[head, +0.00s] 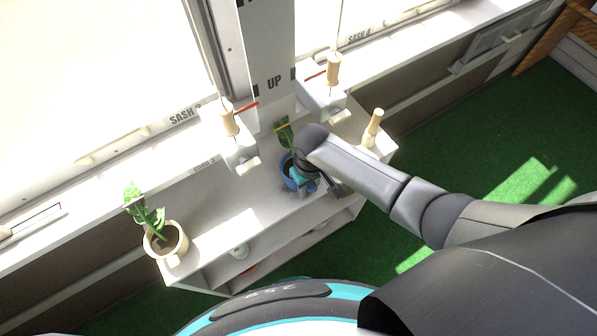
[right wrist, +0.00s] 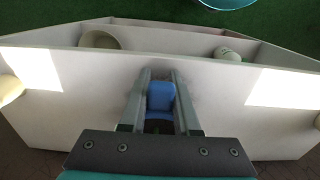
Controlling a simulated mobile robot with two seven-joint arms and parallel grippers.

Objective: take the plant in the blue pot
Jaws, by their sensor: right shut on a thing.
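The plant in the blue pot (head: 287,172) stands on the white shelf unit (head: 215,243), near its middle in the head view. Its green leaf (head: 284,133) rises beside my right wrist, and my gripper and arm cover much of the pot. My right gripper (head: 301,177) is shut on the pot. In the right wrist view the blue pot (right wrist: 160,98) sits between the two fingers of my right gripper (right wrist: 161,85); the leaves do not show there. I cannot tell whether the pot touches the shelf top. My left gripper is not in view.
Another plant in a cream pot (head: 166,243) stands at the shelf's left end. A pale bottle-like thing (head: 374,127) is at its right end. White boxes with wooden spools (head: 229,122) stand behind the blue pot, near the windows. Green flooring (head: 475,150) lies clear at right.

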